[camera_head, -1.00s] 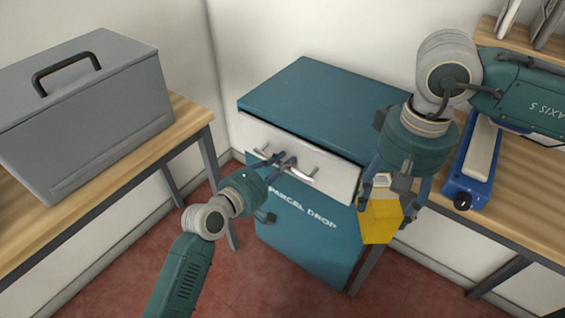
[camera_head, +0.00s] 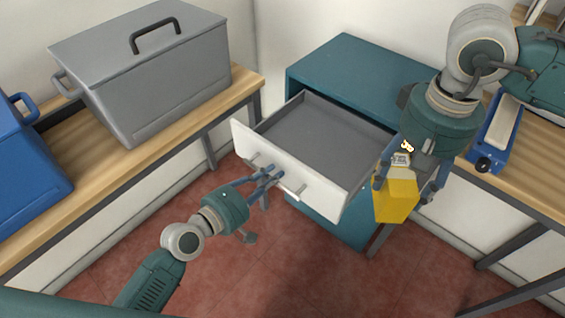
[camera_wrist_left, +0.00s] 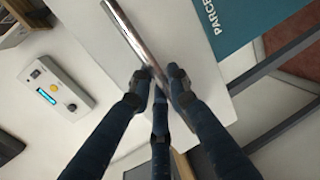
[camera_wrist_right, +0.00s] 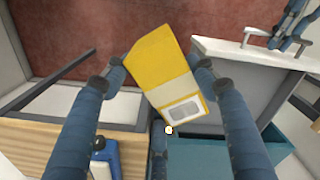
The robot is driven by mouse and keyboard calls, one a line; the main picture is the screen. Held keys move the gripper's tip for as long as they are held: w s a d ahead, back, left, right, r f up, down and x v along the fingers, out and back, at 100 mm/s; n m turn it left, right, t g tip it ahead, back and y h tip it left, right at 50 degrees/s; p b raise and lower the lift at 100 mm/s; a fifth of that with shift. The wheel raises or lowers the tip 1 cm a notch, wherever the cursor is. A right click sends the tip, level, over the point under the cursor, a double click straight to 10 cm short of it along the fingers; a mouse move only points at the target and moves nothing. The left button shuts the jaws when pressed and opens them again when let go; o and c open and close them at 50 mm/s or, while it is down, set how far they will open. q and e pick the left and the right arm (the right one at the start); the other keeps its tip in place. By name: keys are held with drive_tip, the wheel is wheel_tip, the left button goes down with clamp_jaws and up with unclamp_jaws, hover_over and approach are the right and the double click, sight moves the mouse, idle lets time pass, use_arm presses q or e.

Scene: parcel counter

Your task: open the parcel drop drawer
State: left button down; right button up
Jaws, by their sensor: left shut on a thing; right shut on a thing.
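The parcel drop drawer (camera_head: 290,168) has a white front and stands well out of the teal cabinet (camera_head: 365,75). Its grey inside looks empty. My left gripper (camera_head: 270,175) is shut on the drawer's metal bar handle (camera_head: 293,190); the left wrist view shows the bar (camera_wrist_left: 135,37) between its fingers (camera_wrist_left: 160,78). My right gripper (camera_head: 402,175) is shut on a yellow parcel (camera_head: 396,202) with a pale label, held beside the drawer's right side. The parcel also shows in the right wrist view (camera_wrist_right: 160,70).
A grey lidded box (camera_head: 145,75) and a blue container (camera_head: 30,160) stand on the left wooden bench (camera_head: 90,155). A blue device (camera_head: 497,135) lies on the right bench (camera_head: 545,165). The red floor (camera_head: 290,265) before the cabinet is clear.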

drive_tip(key=shift+r, duration=0.1)
use_arm(q)
drive_tip(key=shift+s+a+f, duration=0.15)
drive_tip(key=shift+s+a, duration=0.25)
drive_tip(key=shift+s, duration=0.3)
drive_tip(key=c, duration=1.7)
unclamp_jaws()
drive_tip(key=v, duration=1.2)
